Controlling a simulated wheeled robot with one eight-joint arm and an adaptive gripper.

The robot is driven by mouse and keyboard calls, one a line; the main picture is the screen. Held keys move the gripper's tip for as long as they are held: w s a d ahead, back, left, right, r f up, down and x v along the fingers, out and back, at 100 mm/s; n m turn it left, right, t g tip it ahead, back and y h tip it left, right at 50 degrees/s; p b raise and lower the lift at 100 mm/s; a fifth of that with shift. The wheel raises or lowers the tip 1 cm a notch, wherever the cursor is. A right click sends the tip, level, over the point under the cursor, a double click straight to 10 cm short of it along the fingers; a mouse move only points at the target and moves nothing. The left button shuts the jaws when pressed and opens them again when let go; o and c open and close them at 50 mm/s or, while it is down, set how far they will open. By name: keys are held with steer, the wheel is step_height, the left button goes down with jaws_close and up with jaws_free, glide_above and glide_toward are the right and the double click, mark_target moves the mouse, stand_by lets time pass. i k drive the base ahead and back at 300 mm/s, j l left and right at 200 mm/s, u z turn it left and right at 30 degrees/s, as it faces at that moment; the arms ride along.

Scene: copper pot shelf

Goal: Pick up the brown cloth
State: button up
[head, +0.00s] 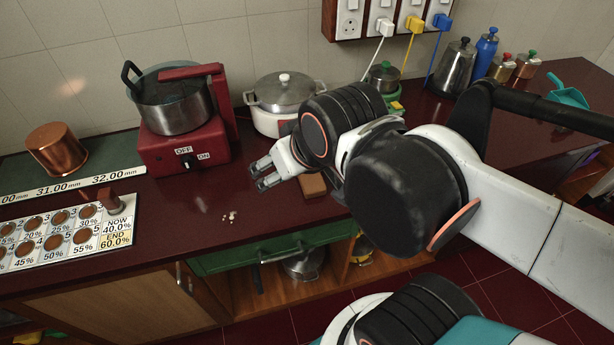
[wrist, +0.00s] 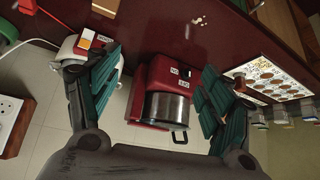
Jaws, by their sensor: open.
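A small brown block-like piece (head: 313,186), which may be the folded brown cloth, lies on the dark red counter in the head view. It is below and beside my gripper (head: 265,174), near the counter's front edge, and the arm partly covers it. A brown patch (wrist: 105,6) at the top edge of the wrist view may be the same piece, but I cannot be sure. My gripper is open and empty, with its fingers spread apart in the wrist view. The fingertips point left in the head view, away from the brown piece.
A red burner (head: 185,150) carries a steel pot (head: 172,106). A white cooker (head: 284,100) stands close behind my gripper. White crumbs (head: 230,216) lie on the counter. A copper pot (head: 57,149) and a marked board (head: 60,235) are at left. A green drawer front (head: 220,261) is below.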

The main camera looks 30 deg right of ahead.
mark_target(313, 185)
steer(key=j, duration=0.25)
steer(key=i+j, duration=0.15)
steer(key=j+z, duration=0.1)
steer(key=z, duration=0.75)
steer(key=j+z, duration=0.15)
steer(key=z, duration=0.25)
steer(key=j+z, duration=0.1)
steer(key=z, duration=0.3)
